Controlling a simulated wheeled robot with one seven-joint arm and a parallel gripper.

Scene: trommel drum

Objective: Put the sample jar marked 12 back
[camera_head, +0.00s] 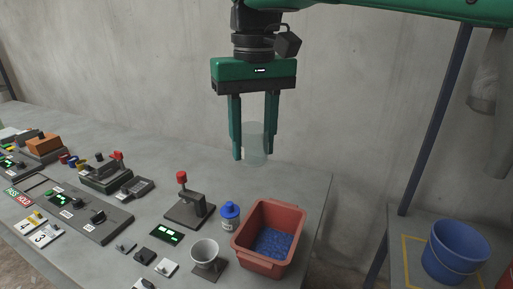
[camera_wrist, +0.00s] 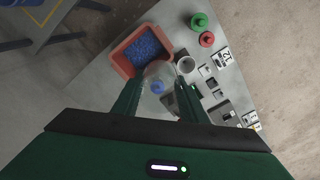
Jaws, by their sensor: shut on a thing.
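My gripper (camera_head: 254,152) is shut on a clear, see-through jar (camera_head: 255,143), held upright in the air above the back of the grey bench. In the wrist view the jar (camera_wrist: 158,70) is between the two green fingers. I can read no number on it. A plate marked 12 (camera_wrist: 223,56) lies on the bench in the wrist view, beside a red round-topped item (camera_wrist: 207,39) and a green one (camera_wrist: 199,21). The plate does not show in the head view.
Below the jar stand a red bin (camera_head: 293,212) of blue pellets, a blue-capped bottle (camera_head: 229,217), a white cup (camera_head: 205,250) and a red-knobbed lever (camera_head: 188,205). Control boxes (camera_head: 88,217) fill the left. A blue bucket (camera_head: 457,250) stands on a separate surface at right.

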